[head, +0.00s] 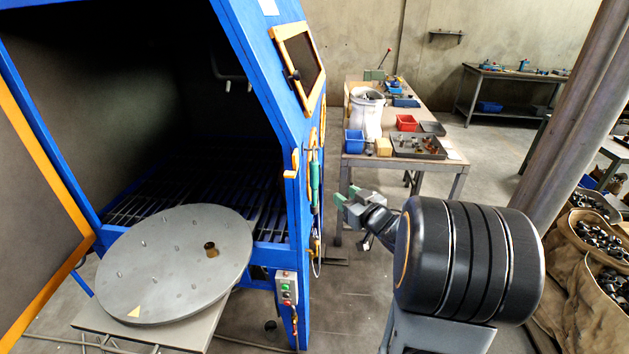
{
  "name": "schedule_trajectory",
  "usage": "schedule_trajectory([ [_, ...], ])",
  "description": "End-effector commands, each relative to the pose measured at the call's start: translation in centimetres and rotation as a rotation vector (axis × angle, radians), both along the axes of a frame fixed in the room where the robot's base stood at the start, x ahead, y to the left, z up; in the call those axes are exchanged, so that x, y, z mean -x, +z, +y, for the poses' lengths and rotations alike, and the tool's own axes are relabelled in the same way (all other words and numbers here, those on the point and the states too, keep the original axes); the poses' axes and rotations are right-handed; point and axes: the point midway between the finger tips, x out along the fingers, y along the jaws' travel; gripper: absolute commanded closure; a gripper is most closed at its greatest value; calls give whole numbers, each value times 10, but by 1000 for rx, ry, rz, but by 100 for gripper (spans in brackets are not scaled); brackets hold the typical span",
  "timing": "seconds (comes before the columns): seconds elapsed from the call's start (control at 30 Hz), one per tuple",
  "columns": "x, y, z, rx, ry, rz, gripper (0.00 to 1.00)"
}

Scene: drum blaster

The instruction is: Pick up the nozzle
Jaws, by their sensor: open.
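A small brass-brown cylinder (211,249), which looks like the nozzle, stands on the grey round turntable (165,262), right of its middle. It is too small to make out details. My gripper (346,202) has pale green fingers and is open. It is in the middle of the view, right of the blue cabinet and well apart from the cylinder and turntable. Nothing shows between its fingers. My arm's dark body hides part of the floor behind it.
The blue blast cabinet (262,85) stands open at left, its frame between my gripper and the turntable. A control box (287,288) hangs on its front. A workbench (457,167) behind holds bins and a parts tray (418,146). Sacks of parts (585,270) stand right.

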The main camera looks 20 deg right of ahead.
Motion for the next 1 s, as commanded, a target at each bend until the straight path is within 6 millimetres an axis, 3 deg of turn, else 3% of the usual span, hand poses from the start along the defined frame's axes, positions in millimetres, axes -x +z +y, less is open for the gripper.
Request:
schedule_trajectory([
  [0.2,1,0,2,-57,98,-54,58],
  [0.6,-60,0,21,-64,113,-61,58],
  [1.0,-91,0,28,-65,112,-61,58],
])
